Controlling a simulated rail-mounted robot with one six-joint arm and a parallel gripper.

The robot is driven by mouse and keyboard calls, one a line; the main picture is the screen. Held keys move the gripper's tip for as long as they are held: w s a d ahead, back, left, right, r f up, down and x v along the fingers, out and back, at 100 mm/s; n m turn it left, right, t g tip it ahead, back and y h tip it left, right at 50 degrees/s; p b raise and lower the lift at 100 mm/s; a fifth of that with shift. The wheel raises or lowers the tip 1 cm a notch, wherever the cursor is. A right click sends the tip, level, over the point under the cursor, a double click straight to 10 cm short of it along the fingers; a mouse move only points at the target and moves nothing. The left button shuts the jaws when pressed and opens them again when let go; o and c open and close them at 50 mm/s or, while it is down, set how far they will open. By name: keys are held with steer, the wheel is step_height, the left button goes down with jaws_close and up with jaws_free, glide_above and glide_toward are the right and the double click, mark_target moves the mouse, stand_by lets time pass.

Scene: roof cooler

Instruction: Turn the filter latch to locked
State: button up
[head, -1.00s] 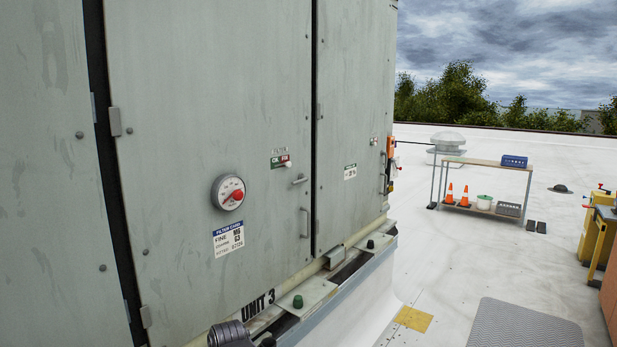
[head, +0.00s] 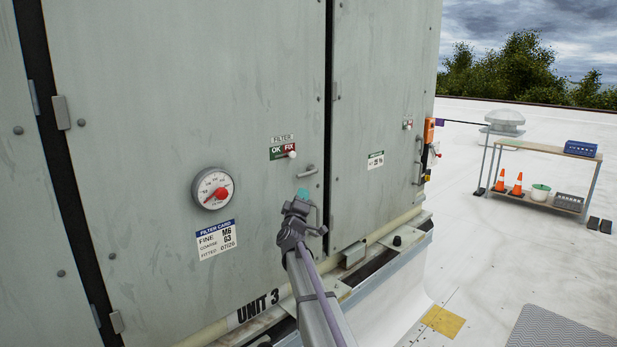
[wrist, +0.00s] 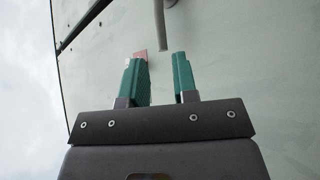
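The filter latch (head: 307,171) is a short grey lever on the large grey door, just right of and below the green-and-red OK/FIX filter label (head: 283,152). It points nearly sideways, slightly tilted. My gripper (head: 302,192) is just below the latch, in front of the door. In the wrist view, its two green fingers (wrist: 160,60) are apart with nothing between them. A grey bar, which looks like the latch (wrist: 160,25), shows beyond the fingertips, in line with the gap and not touching them. A reddish patch, probably the label, is partly hidden by the left finger.
A round gauge (head: 212,188) with a red pointer and a filter card (head: 216,239) are left of my gripper. A shelf table (head: 545,148) with cones stands on the open roof at right.

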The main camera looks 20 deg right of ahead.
mark_target(306, 174)
steer(key=p+x, duration=0.4)
steer(key=x, duration=0.6)
steer(key=shift+w+r, duration=0.2)
steer(key=shift+d+f, duration=0.1)
steer(key=shift+c, duration=0.4)
jaws_close()
